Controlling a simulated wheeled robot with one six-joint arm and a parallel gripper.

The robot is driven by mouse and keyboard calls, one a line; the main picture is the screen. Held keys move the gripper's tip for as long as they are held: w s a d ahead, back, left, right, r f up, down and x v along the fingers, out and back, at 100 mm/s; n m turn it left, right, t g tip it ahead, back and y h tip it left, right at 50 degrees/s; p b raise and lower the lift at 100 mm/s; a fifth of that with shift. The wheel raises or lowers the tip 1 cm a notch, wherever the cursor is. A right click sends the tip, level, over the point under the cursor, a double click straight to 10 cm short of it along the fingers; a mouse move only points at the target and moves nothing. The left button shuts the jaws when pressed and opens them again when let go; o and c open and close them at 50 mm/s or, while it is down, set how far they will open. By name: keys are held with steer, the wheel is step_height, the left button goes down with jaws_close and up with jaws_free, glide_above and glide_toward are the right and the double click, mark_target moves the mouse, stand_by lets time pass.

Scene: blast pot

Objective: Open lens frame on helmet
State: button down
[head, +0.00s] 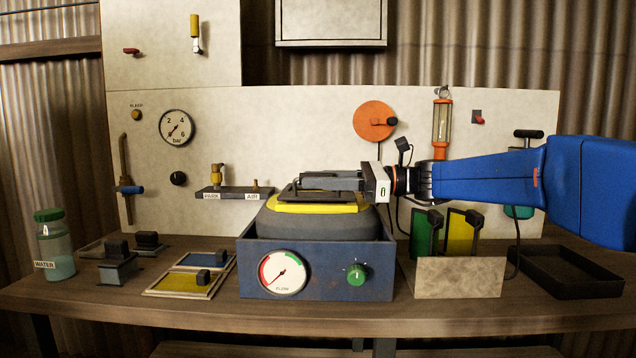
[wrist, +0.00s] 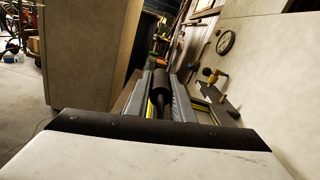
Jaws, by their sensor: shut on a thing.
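The grey helmet (head: 312,224) sits in a blue box at the middle of the bench. On its top lies the lens frame, a dark frame with a yellow border (head: 318,208). My gripper (head: 304,181) reaches in from the right, level, just above the frame. In the wrist view my gripper (wrist: 168,98) is shut on a dark rounded bar (wrist: 160,82), which looks like part of the lens frame. The exact contact is partly hidden by the fingers. The frame looks nearly flat on the helmet.
The blue box (head: 322,278) carries a flow gauge and a green knob. A fitting shelf (head: 234,193) stands behind left. Lens plates (head: 188,281) and a water jar (head: 54,245) are at left. A plate holder (head: 458,278) and black tray (head: 563,272) are at right.

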steer(key=shift+w+r+m, duration=0.2)
steer(key=shift+r+m, duration=0.2)
steer(key=shift+r, duration=0.3)
steer(key=w+r+m, duration=0.8)
steer(key=w+r, duration=0.4)
steer(key=w, duration=0.2)
steer(key=shift+d, duration=0.25)
steer(key=c, duration=1.6)
jaws_free()
steer(key=shift+w+f+m, duration=0.1)
steer(key=shift+w+m, duration=0.05)
steer(key=shift+m, duration=0.15)
steer(key=shift+o, duration=0.2)
steer(key=shift+r, duration=0.25)
step_height(320, 180, up, 10)
steer(key=shift+f, duration=0.15)
